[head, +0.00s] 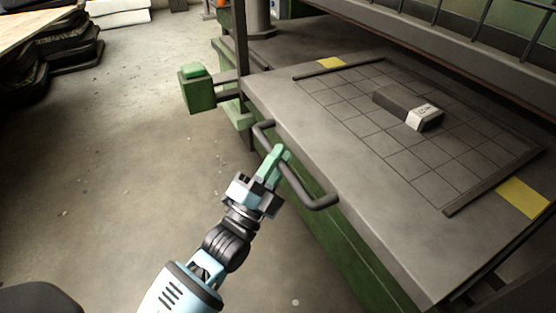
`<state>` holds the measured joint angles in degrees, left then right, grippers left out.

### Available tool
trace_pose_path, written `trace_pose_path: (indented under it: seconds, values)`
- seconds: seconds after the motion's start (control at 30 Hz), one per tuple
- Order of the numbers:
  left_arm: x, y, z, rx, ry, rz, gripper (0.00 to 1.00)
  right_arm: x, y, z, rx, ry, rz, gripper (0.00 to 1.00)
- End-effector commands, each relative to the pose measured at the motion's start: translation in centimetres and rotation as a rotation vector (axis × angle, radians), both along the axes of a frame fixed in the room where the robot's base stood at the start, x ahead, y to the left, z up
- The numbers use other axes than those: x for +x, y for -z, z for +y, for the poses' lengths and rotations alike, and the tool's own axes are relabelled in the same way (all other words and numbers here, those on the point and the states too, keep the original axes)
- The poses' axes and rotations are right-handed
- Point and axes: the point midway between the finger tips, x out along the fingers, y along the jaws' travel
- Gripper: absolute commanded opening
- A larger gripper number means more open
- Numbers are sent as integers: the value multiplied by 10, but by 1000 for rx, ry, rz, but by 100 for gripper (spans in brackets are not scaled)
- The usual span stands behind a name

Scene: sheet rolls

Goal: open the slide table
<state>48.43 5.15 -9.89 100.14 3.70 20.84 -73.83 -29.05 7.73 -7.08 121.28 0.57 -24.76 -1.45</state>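The slide table (290,120) is a grey slab with a grid of lines on top, set in a green machine frame. A dark U-shaped handle (318,201) sticks out from its front edge. My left gripper (277,154) has pale green fingers and is at the middle of the handle bar. The fingers overlap the bar in the head view and hide part of it. Whether they are closed around it cannot be told. My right gripper is not in view.
A dark block with a white label (408,106) lies on the slide table. A green box (197,88) juts out left of the table. Black stacked items (68,42) stand at the upper left. The concrete floor (130,150) in front is clear.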

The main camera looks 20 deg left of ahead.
Motion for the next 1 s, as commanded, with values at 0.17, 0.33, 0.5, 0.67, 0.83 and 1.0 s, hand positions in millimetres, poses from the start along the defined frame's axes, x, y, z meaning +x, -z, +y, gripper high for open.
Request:
trace_pose_path:
  seconds: [0.17, 0.33, 0.5, 0.67, 0.83, 1.0]
  values:
    - [0, 0, 0, 0, 0, -1, 0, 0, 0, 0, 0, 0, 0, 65]
    - [-1, 0, 0, 0, 0, -1, 0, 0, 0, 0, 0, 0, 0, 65]
    - [-7, 0, 5, 1, 0, 1, 0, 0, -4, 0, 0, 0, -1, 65]
    - [-24, -1, 18, 1, 0, 2, 0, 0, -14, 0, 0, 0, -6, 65]
    - [-56, -3, 42, 3, 0, 2, 0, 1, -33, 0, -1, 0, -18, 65]
    - [-93, -4, 71, 4, 0, 2, 0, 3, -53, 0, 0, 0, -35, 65]
